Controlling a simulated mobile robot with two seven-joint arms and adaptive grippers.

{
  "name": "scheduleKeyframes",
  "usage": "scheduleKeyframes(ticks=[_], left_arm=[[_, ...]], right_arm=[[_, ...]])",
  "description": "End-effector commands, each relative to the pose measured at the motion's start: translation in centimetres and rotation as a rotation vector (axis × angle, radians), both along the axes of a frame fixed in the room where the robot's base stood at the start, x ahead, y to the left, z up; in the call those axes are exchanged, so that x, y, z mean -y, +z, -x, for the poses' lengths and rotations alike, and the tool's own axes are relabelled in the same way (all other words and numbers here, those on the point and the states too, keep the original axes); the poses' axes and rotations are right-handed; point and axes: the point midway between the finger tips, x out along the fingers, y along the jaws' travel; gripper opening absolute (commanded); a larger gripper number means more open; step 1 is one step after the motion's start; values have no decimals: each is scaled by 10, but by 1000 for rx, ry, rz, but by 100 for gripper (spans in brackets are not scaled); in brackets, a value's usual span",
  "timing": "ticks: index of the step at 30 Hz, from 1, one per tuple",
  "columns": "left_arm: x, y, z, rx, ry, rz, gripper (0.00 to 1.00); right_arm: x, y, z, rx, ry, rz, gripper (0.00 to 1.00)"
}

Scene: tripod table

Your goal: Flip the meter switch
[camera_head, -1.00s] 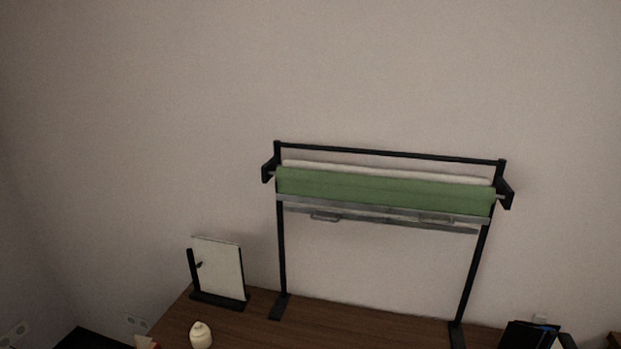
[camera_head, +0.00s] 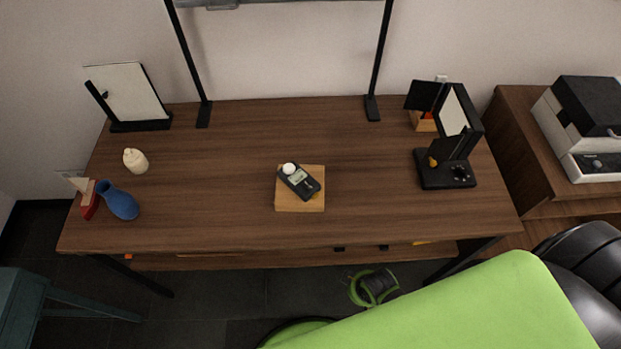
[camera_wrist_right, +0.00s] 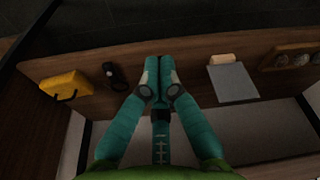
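The meter (camera_head: 299,181) is a small dark handheld device with a white dome at its upper end and a pale display. It lies tilted on a light wooden block (camera_head: 288,205) near the table's middle. A small yellowish part shows at its lower right end; I cannot make out the switch position. My right gripper (camera_wrist_right: 159,66) shows in the right wrist view with its teal fingers together and nothing between them. It is apart from the meter, which that view does not show. My left gripper is not in view.
The brown table (camera_head: 230,150) carries a candle (camera_head: 136,161), blue vase (camera_head: 119,201), toy boat (camera_head: 87,198), mirror stand (camera_head: 128,93) and black device (camera_head: 446,165). Bare tabletop surrounds the block. The right wrist view shows a yellow case (camera_wrist_right: 68,86) and grey sheet (camera_wrist_right: 233,83).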

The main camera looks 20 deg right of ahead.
Motion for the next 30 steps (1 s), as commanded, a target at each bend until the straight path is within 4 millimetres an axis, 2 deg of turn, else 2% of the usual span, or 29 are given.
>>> scheduleKeyframes(ticks=[1, 3, 14, 18, 24, 30], left_arm=[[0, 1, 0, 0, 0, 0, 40], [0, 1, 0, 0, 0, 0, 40], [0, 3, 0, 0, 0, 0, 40], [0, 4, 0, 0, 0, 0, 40], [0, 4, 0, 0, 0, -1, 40], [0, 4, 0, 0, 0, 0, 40]], right_arm=[[-1, 20, -10, 16, -2, -2, 0], [-3, 46, -19, 29, -4, -3, 0], [0, 183, -57, 175, 23, -31, 0], [-4, 242, -98, 395, 124, -101, 0], [-11, 280, -140, 614, 209, -196, 0], [-12, 301, -160, 724, 237, -250, 0]])
